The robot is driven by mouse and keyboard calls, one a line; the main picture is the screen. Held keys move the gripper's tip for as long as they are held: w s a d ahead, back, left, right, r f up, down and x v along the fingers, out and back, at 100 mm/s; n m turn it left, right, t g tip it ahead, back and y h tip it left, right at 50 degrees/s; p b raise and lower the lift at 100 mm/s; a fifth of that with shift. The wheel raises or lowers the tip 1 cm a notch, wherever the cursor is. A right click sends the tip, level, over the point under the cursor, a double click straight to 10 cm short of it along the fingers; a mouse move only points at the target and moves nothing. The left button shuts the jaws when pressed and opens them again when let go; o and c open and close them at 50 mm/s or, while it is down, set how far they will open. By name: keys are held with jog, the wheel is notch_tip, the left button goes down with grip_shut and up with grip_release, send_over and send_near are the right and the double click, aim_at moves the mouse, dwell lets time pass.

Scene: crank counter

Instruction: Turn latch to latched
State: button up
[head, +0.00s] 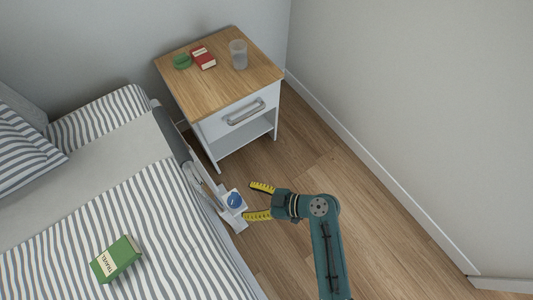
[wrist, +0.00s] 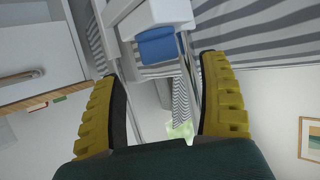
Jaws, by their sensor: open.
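The latch (head: 234,199) is a small blue knob on a white block (head: 227,211) at the side of the bed, by the grey bed rail. In the wrist view the blue latch piece (wrist: 157,46) shows just beyond and between my fingertips, with the white housing (wrist: 160,14) behind it. My gripper (head: 250,200) has two yellow ribbed fingers, spread wide and empty. It points left at the latch, with a small gap in the head view. In the wrist view my gripper (wrist: 162,75) frames the latch. Whether a finger touches it cannot be told.
A bedside table (head: 225,87) with a drawer handle (head: 246,113) stands behind. It holds a glass (head: 238,54), a red box (head: 204,58) and a green item (head: 182,62). A green book (head: 117,259) lies on the striped bed. Floor at right is clear up to the wall.

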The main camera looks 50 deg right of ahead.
jog(key=v, duration=0.5)
jog(key=shift+s+d+r, duration=0.1)
jog(key=shift+s+d, duration=0.05)
jog(key=shift+s, duration=0.15)
